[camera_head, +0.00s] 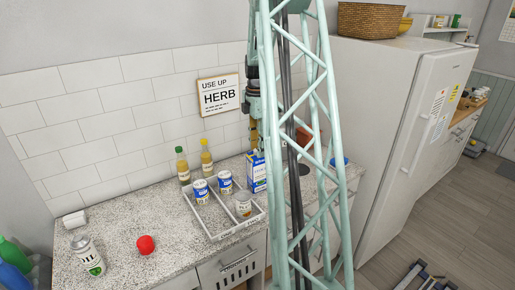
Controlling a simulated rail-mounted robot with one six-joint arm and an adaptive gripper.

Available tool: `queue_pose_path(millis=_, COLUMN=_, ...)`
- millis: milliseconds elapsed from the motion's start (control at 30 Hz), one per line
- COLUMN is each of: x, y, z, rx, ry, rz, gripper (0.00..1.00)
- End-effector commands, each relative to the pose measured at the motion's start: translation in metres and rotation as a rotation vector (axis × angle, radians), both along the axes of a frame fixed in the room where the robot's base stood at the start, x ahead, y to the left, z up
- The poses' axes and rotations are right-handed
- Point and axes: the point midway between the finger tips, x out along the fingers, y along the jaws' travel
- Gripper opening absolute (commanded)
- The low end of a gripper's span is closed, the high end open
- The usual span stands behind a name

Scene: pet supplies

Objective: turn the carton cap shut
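The carton (256,181) is white and blue and stands upright on the speckled counter at the right end of the white tray. Its right side is partly hidden by my pale green lattice column. My gripper (255,146) points down right at the carton's top. The cap is hidden or too small to make out. I cannot tell whether the fingers touch the cap or how far apart they are.
The white divided tray (217,236) holds several cans. Two yellow bottles (206,158) stand behind it by the tiled wall. A red ball (146,245) and a white-green bottle (88,254) are at the left. The counter between ball and tray is clear. A fridge (397,120) stands right.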

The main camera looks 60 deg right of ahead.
Motion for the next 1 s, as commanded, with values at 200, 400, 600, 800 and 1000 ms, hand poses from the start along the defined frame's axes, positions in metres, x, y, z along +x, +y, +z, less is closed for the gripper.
queue_pose_path(millis=200, x=0.0, y=0.0, z=0.0002, rx=0.0, ry=0.0, rz=0.0, gripper=0.26)
queue_pose_path(millis=400, x=-0.0001, y=0.0001, z=0.0002, rx=0.0, ry=0.0, rz=0.0, gripper=0.08)
queue_pose_path(millis=600, x=-0.0001, y=0.0001, z=0.0002, rx=0.0, ry=0.0, rz=-0.004, gripper=0.08)
queue_pose_path(millis=800, x=-0.0001, y=0.0001, z=0.0002, rx=0.0, ry=0.0, rz=-0.035, gripper=0.08)
queue_pose_path(millis=1000, x=-0.0001, y=0.0001, z=0.0002, rx=0.0, ry=0.0, rz=-0.11, gripper=0.08)
